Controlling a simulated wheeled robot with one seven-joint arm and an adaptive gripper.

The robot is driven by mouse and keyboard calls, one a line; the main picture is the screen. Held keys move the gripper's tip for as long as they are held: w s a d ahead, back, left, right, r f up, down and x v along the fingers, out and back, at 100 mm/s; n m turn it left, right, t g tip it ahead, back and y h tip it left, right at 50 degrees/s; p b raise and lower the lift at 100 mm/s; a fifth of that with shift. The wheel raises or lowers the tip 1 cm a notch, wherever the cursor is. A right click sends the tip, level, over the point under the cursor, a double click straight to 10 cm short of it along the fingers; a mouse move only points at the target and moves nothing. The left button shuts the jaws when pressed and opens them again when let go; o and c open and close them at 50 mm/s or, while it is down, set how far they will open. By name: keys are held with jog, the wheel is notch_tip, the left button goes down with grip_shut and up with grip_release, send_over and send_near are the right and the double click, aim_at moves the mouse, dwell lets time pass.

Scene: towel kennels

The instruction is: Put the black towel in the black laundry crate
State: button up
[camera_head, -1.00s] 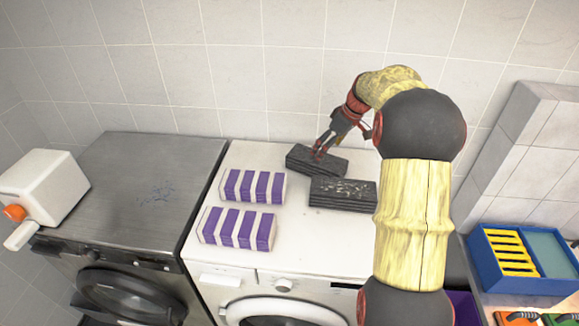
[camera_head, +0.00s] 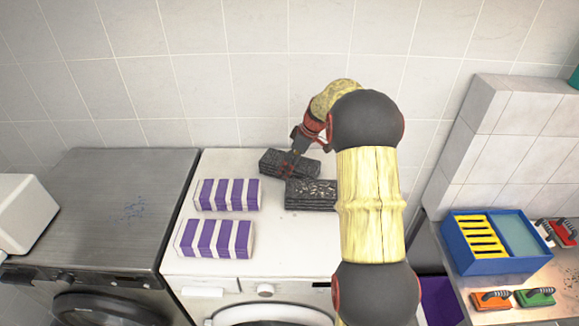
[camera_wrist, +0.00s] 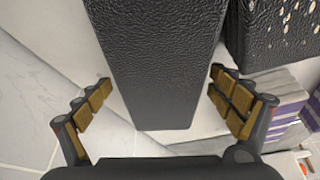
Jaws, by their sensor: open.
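A plain black folded towel (camera_head: 270,160) lies at the back of the white washing machine top, turned slightly. A second dark towel with pale specks (camera_head: 312,196) lies just in front and to its right. My gripper (camera_head: 290,168) is open over the plain black towel. In the wrist view, the plain black towel (camera_wrist: 160,50) reaches between the spread fingers of my gripper (camera_wrist: 160,84), with a gap on each side. The speckled towel (camera_wrist: 275,35) shows at the upper right there. I cannot make out a black laundry crate in either view.
Two purple-and-white striped towels (camera_head: 226,195) (camera_head: 215,238) lie on the white washer (camera_head: 270,264). A grey machine (camera_head: 110,205) stands at left.

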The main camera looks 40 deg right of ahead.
jog(key=shift+a+f, duration=0.1)
jog(key=shift+f, duration=0.05)
jog(key=shift+c, duration=1.1)
jog(key=c, duration=1.3)
notch_tip(320, 180, up, 10)
jog(key=shift+b, duration=0.65)
